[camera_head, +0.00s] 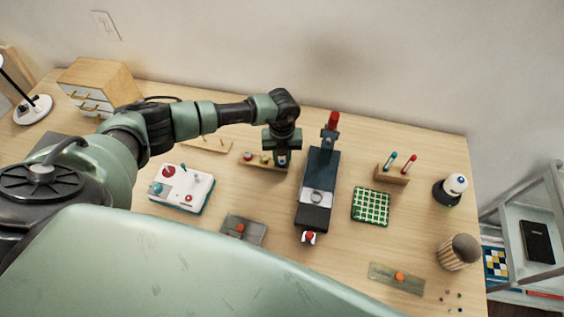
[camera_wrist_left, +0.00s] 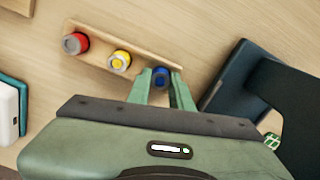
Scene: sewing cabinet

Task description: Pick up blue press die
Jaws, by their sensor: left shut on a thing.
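The blue press die (camera_wrist_left: 161,77) sits at the right end of a wooden rack in the left wrist view, beside a yellow die (camera_wrist_left: 120,61) and a red die (camera_wrist_left: 75,43). My left gripper (camera_wrist_left: 163,80) is shut on the blue die, its two green fingers on either side of it. In the head view the left gripper (camera_head: 282,160) points down over the right end of the rack (camera_head: 262,167), and the blue die shows only in small part between the fingers. I cannot tell whether the die touches the rack. My right gripper is not in view.
A dark press (camera_head: 317,185) with a red knob stands just right of the left gripper. A white box with controls (camera_head: 181,188) is at the left. A green grid mat (camera_head: 371,206) and a wooden pen holder (camera_head: 391,175) lie farther right. Bare table separates them.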

